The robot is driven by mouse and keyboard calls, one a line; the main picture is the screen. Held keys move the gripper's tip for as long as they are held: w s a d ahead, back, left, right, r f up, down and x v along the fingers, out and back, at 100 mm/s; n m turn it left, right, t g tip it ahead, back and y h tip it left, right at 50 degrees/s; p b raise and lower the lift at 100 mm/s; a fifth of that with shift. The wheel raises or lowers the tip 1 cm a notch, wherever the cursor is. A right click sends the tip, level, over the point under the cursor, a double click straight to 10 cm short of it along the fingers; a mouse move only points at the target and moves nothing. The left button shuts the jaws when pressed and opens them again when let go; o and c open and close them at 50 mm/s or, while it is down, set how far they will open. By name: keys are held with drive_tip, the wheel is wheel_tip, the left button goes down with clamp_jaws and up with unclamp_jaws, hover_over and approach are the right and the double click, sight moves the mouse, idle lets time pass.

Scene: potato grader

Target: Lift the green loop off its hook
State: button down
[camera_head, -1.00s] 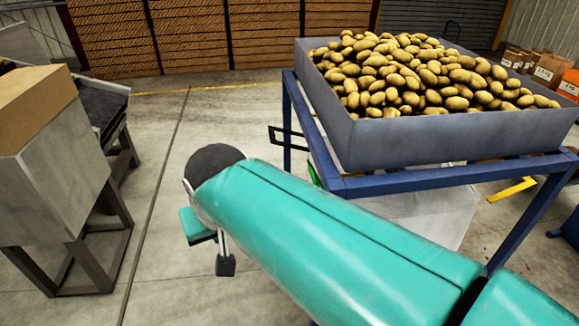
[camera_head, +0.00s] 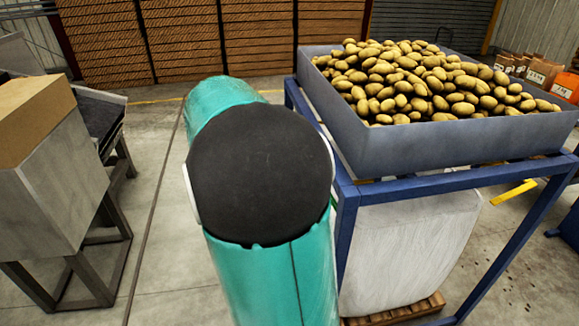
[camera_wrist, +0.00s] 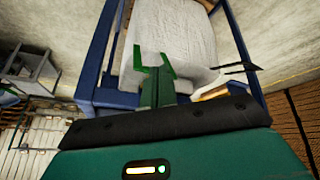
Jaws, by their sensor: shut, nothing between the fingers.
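In the head view my own arm hides the gripper. I cannot make out the green loop or its hook for sure. A thin green sliver (camera_head: 333,203) shows between my arm and the stand's near post in the head view; I cannot tell whether it is the loop. A black bracket (camera_wrist: 236,68) sticks out on the right in the wrist view, apart from the fingers.
A grey bin (camera_head: 465,142) full of potatoes (camera_head: 430,82) sits on a blue stand (camera_head: 345,232). A white sack (camera_head: 405,250) stands on a pallet beneath it. A grey machine (camera_head: 50,205) is at left, with clear floor (camera_head: 160,215) between.

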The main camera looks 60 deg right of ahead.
drive_tip(key=s+d+f+m+g+h, duration=0.15)
drive_tip(key=d+m, duration=0.25)
drive_tip(key=d, duration=0.4)
drive_tip(key=s+d+f+m+g, duration=0.3)
drive_tip(key=d+m, duration=0.1)
drive_tip(key=d, duration=0.3)
drive_tip(key=shift+n, duration=0.3)
drive_tip(key=x, duration=0.9)
drive_tip(key=shift+w+d+f, duration=0.1)
drive_tip(key=shift+w+f, duration=0.05)
drive_tip(key=shift+f, duration=0.1)
drive_tip(key=w+a+f+g+h, duration=0.5)
drive_tip(key=w+a+f, duration=0.3)
drive_tip(key=f, duration=0.4)
drive_tip(key=shift+a, duration=0.15)
drive_tip(key=shift+w+a+f, duration=0.1)
drive_tip(key=shift+w+f, duration=0.05)
drive_tip(key=shift+w, duration=0.05)
